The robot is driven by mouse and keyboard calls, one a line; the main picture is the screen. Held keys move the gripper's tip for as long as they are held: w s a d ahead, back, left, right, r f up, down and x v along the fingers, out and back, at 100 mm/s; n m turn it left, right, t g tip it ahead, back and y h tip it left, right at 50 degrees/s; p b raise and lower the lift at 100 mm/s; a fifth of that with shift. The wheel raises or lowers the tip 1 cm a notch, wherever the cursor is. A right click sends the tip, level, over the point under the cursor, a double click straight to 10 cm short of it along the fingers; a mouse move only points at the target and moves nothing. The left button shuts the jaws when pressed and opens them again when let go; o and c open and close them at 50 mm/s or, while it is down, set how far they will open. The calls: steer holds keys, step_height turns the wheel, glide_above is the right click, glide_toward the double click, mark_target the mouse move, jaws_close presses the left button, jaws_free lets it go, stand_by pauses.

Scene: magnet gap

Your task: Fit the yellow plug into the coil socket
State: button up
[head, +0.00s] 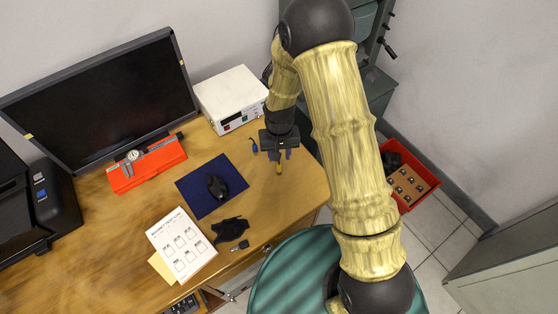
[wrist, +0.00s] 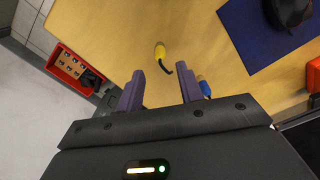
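The yellow plug (head: 279,169) lies on the wooden desk near its right end. In the wrist view, the yellow plug (wrist: 160,50) has a short dark cable and lies beyond my fingertips, roughly in line with the gap between them. My gripper (head: 278,154) is over the desk, pointing down; in the wrist view my gripper (wrist: 161,83) is open with nothing between its fingers. A blue plug (head: 254,146) lies on the desk to the left of my gripper; it also shows beside one finger in the wrist view (wrist: 204,88). I cannot make out the coil socket.
A white power supply box (head: 231,98) stands behind my gripper. A blue mat (head: 198,193) with a black mouse lies to the left. A grey-green machine (head: 364,22) stands at the back right, partly behind my arm. A red bin (head: 426,179) is right of the desk.

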step_height(320, 180, up, 6)
steer(key=shift+f+b, duration=0.1)
steer(key=shift+b, duration=0.2)
stand_by(0.5)
steer(key=s+d+r+m+t, duration=0.1)
steer(key=s+d+r+t, duration=0.1)
steer(key=s+d+r, duration=1)
steer(key=d+r, duration=0.1)
steer(key=d, duration=0.1)
steer(key=shift+s+d+t, duration=0.15)
steer(key=shift+d+t, duration=0.15)
steer(key=shift+d, duration=0.05)
steer(key=shift+o, duration=0.4)
steer(key=shift+r, duration=0.1)
